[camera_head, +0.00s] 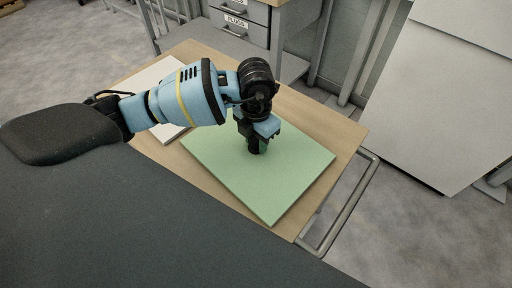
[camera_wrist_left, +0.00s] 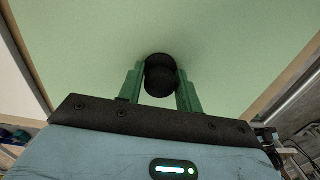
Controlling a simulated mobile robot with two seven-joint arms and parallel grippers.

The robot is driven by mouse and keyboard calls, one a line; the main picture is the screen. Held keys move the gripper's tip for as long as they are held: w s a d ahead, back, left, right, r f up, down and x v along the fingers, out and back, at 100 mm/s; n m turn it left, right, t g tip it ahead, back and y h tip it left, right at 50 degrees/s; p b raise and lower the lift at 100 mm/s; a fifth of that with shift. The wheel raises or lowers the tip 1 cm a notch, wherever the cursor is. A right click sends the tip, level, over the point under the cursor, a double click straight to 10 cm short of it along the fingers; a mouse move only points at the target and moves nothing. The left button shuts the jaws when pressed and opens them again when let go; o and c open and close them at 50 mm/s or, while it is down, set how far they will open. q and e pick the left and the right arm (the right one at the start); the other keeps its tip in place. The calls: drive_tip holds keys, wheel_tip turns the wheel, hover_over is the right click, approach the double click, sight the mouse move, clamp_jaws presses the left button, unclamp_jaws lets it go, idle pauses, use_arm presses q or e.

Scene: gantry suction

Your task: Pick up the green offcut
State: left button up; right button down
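The green offcut (camera_head: 287,167) is a flat pale green rectangular board lying on the wooden table top. In the left wrist view the green board (camera_wrist_left: 225,40) fills most of the picture. My left gripper (camera_head: 256,150) points down over the board's upper middle part. In the wrist view its two dark green fingers (camera_wrist_left: 160,85) stand apart, with a black round suction-cup-like piece (camera_wrist_left: 161,78) between them. I cannot tell whether the fingers press on this piece, or whether it touches the board. My right gripper is not in view.
The wooden table (camera_head: 345,142) has a metal rail (camera_head: 345,205) at its right end. A white sheet (camera_head: 150,76) lies left of the board, partly behind my arm. A drawer unit (camera_head: 240,22) stands behind. A large pale panel (camera_head: 440,95) leans at right.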

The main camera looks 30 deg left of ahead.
use_arm(q)
clamp_jaws()
drive_tip(key=shift+r, duration=0.1)
drive_tip(key=shift+w, duration=0.1)
drive_tip(key=shift+r, duration=1.5)
drive_tip(key=shift+d+r, duration=0.2)
drive_tip(key=shift+r, duration=0.1)
drive_tip(key=s+d, duration=0.2)
drive_tip(key=d, duration=0.2)
drive_tip(key=s+d+r, duration=0.1)
drive_tip(key=s+d, duration=0.1)
drive_tip(key=d, duration=0.3)
drive_tip(key=s+d+b, duration=0.1)
drive_tip(key=s+d, duration=0.1)
drive_tip(key=d, duration=0.3)
drive_tip(key=shift+s+d+r, duration=0.15)
drive_tip(key=shift+d+r, duration=0.05)
